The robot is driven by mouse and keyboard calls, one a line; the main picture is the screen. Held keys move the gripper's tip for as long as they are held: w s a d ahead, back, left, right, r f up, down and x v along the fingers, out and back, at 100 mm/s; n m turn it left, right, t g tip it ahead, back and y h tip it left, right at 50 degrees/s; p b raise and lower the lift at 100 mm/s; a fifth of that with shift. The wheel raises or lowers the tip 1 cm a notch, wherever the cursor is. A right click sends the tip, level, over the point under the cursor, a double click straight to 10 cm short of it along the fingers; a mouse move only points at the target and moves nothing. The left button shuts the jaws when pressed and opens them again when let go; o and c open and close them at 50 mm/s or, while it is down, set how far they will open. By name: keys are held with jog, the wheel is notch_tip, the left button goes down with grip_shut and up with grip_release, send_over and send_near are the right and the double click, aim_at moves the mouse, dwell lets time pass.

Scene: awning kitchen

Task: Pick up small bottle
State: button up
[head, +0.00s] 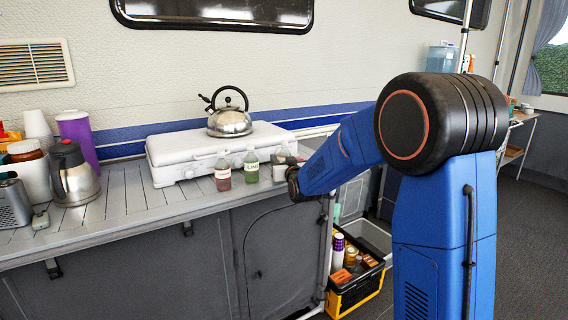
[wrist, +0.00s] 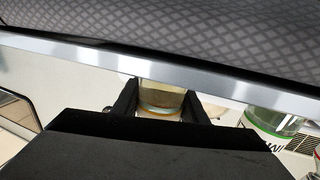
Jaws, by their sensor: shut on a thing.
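In the wrist view, my gripper (wrist: 160,104) has its two dark fingers on either side of a small bottle with yellowish contents (wrist: 160,97), and it is shut on it. In the head view, the end of my arm is at the counter's right end, by the small bottle (head: 279,173), which is partly hidden by my gripper. A green bottle (head: 251,166) and a reddish bottle (head: 222,176) stand upright to its left. The green bottle also shows at the right of the wrist view (wrist: 272,128). I cannot tell whether the held bottle touches the counter.
A white case stove (head: 185,155) with a steel kettle (head: 229,121) is behind the bottles. A steel jug (head: 73,175) and a purple cup (head: 78,135) stand at the left. The slatted counter (head: 140,195) is clear between. A crate (head: 350,290) is on the floor.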

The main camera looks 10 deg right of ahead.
notch_tip(320, 180, up, 10)
dwell(0.6)
jog(key=shift+r, duration=0.1)
jog(key=shift+c, duration=0.5)
notch_tip(320, 180, up, 7)
dwell(0.5)
notch_tip(320, 180, up, 5)
jog(key=shift+f, duration=2.6)
dwell(1.2)
dwell(0.3)
